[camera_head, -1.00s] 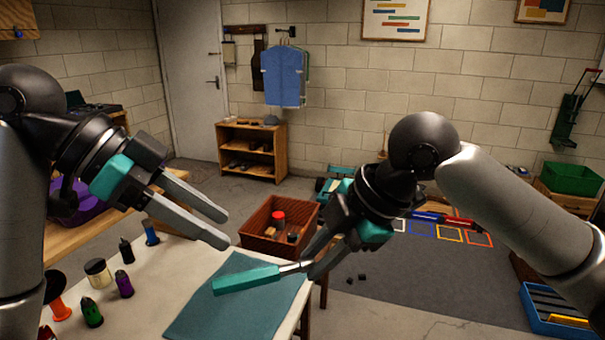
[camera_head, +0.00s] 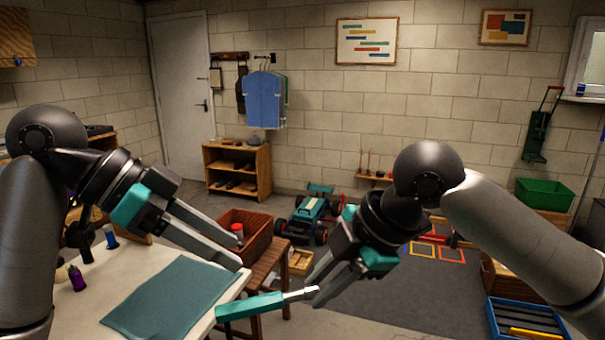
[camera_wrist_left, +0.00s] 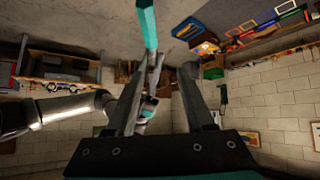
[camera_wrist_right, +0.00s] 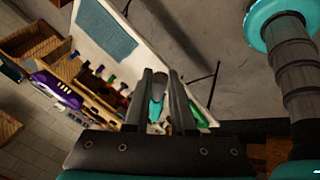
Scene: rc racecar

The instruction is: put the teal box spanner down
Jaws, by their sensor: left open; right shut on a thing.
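The teal box spanner (camera_head: 250,306) is in my right gripper (camera_head: 312,288), held by its metal shaft, with the teal handle pointing left. In the head view the handle appears at the white table's right edge, mostly beyond it; its height is hard to tell. It also shows in the left wrist view (camera_wrist_left: 148,24) and between the fingers in the right wrist view (camera_wrist_right: 157,102). My left gripper (camera_head: 240,254) is open and empty, above the table's right side. A teal mat (camera_head: 170,298) lies flat on the table with nothing on it.
The white table (camera_head: 92,315) carries small bottles (camera_head: 77,278) at left. A wooden crate (camera_head: 254,240) on a stool stands beyond the table. A teal racecar (camera_head: 306,214) is on the floor behind. A blue tray (camera_head: 530,320) is at lower right.

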